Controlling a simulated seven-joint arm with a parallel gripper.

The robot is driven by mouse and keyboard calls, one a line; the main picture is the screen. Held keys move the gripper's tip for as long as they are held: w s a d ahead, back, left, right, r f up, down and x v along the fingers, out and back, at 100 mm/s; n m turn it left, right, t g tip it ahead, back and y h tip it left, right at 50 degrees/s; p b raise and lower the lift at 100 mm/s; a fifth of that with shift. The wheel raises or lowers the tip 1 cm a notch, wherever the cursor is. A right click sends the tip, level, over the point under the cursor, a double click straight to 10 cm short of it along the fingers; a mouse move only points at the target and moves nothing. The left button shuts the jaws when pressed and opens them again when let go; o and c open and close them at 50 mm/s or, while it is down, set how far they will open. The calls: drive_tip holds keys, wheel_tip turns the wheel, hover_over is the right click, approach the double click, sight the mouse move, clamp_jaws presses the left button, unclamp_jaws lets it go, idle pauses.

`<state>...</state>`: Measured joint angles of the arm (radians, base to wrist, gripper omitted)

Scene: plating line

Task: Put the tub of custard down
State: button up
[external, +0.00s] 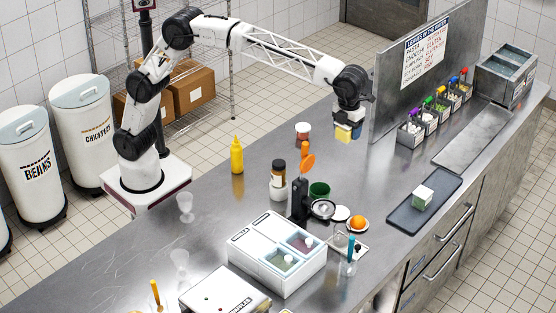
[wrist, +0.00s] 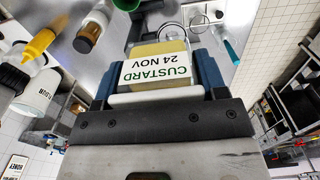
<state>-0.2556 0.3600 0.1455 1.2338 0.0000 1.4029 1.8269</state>
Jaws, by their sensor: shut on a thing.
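The tub of custard (external: 343,134) is a small yellow tub held in my gripper (external: 349,128) above the steel counter, near the dividing panel. In the wrist view the tub (wrist: 156,67) shows a white label reading "CUSTARD 24 NOV". The blue fingers of my gripper (wrist: 157,72) are shut on its two sides. In the external view the tub hangs clear of the counter (external: 260,190). Part of the tub is hidden by the fingers.
A small red-and-white tub (external: 302,131) stands left of my gripper. A yellow bottle (external: 237,156), a brown bottle (external: 279,173) and a green cup (external: 319,191) stand farther left and nearer. A dark tray (external: 408,217) holds a pale green block. A steel panel (external: 392,95) stands close right.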

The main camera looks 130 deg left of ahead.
drive_tip(key=r, duration=0.2)
drive_tip(key=shift+d+r, duration=0.25)
drive_tip(key=shift+r, duration=0.05)
drive_tip(key=s+d+r+m, duration=0.15)
drive_tip(key=s+d, duration=0.35)
drive_tip(key=d, duration=1.2)
drive_tip(key=s+d+m, duration=0.3)
drive_tip(key=s+d, duration=0.1)
drive_tip(key=d, duration=1.3)
drive_tip(key=s+d+f+m, duration=0.2)
drive_tip(key=s+d+m, duration=0.3)
drive_tip(key=s+d, duration=2.25)
drive_tip(key=shift+n, duration=0.25)
wheel_tip(320, 180, down, 30)
drive_tip(key=shift+w+d, duration=0.1)
drive_tip(key=shift+w, duration=0.05)
drive_tip(key=shift+f, duration=0.45)
drive_tip(key=shift+w, duration=0.1)
